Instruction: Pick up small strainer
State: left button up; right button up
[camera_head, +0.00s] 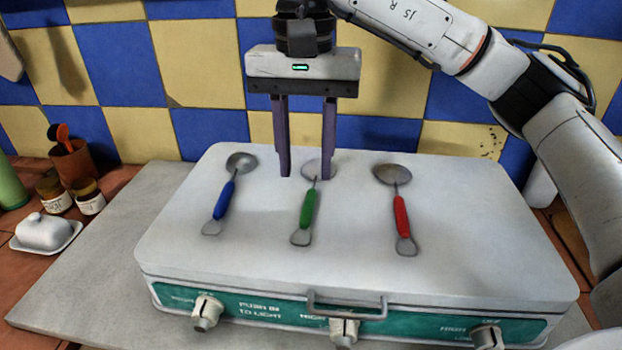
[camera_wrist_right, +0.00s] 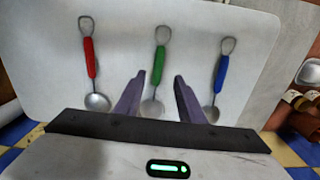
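Three utensils with round metal heads lie in a row on a closed white lid: a blue-handled one (camera_head: 224,200), a green-handled one (camera_head: 305,210) and a red-handled one (camera_head: 401,214). I cannot tell from their shapes which is the small strainer. My right gripper (camera_head: 306,176) is open and empty, fingers pointing down, at the head end of the green-handled utensil. In the right wrist view the green handle (camera_wrist_right: 158,64) lies between the spread fingers (camera_wrist_right: 158,78), apart from both. The fingers partly hide that utensil's head in the head view. My left gripper is out of view.
The white lid (camera_head: 450,250) covers a stove with a green front, knobs (camera_head: 207,312) and a front handle (camera_head: 345,308). A butter dish (camera_head: 46,233), jars (camera_head: 88,197) and a brown pot (camera_head: 74,163) stand at the left. A tiled wall (camera_head: 200,60) is behind.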

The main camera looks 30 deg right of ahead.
aim_at(309, 202)
jog(key=shift+d+f, duration=0.15)
jog(key=shift+f, duration=1.45)
jog(key=shift+d+f, duration=0.1)
jog(key=shift+f, duration=1.45)
grip_shut()
